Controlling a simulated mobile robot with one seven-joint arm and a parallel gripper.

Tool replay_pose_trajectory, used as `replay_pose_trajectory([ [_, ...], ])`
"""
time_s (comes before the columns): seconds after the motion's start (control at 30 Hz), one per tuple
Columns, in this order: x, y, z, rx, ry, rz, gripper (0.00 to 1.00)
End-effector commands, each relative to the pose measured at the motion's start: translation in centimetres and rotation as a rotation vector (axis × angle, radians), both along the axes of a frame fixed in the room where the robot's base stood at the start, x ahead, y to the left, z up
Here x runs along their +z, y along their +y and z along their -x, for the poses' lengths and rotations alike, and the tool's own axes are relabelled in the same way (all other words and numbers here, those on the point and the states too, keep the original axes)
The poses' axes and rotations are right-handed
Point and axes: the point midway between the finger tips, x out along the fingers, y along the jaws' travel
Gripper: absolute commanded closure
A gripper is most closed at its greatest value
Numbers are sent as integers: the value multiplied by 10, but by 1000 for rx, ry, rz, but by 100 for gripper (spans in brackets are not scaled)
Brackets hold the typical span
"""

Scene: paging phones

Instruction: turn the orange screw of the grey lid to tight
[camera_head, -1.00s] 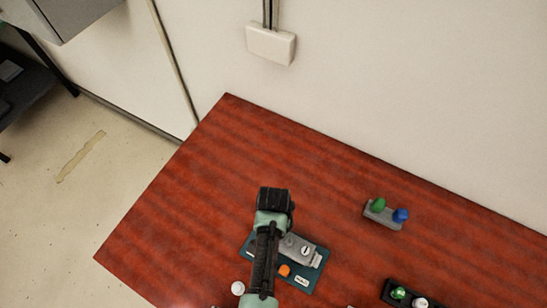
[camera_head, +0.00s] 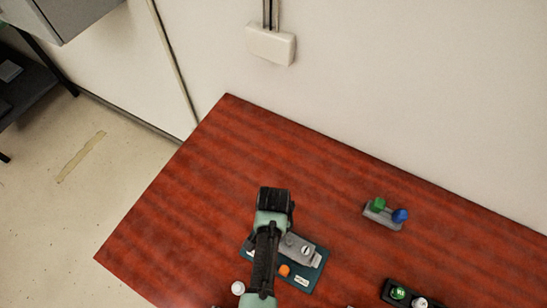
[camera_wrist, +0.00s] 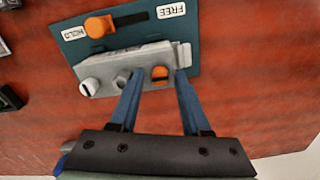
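The grey lid (camera_wrist: 140,60) lies on a teal base plate (camera_wrist: 209,40). It also shows in the head view (camera_head: 312,259). The orange screw (camera_wrist: 160,72) sits at the lid's right end in the wrist view and has a dark slot. In the head view my arm hides it. My gripper (camera_wrist: 158,77) is open, its two blue fingers on either side of the orange screw. I see gaps beside the screw; whether the tips reach its height I cannot tell. A pale slotted screw (camera_wrist: 90,87) sits at the lid's other end, with a short grey post (camera_wrist: 122,78) between.
An orange knob (camera_wrist: 99,26) stands on the plate between HOLD and FREE labels. A grey block with green and blue knobs (camera_head: 382,218) stands to the right. A black block (camera_head: 387,291) is at lower right. The red table (camera_head: 215,175) is clear at left.

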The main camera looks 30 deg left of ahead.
Motion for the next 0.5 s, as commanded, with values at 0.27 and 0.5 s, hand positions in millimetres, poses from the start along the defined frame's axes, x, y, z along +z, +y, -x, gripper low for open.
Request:
replay_pose_trajectory([
  [0.27,0,0,0,0,0,0,44],
  [0.5,12,0,-1,0,-3,-1,44],
])
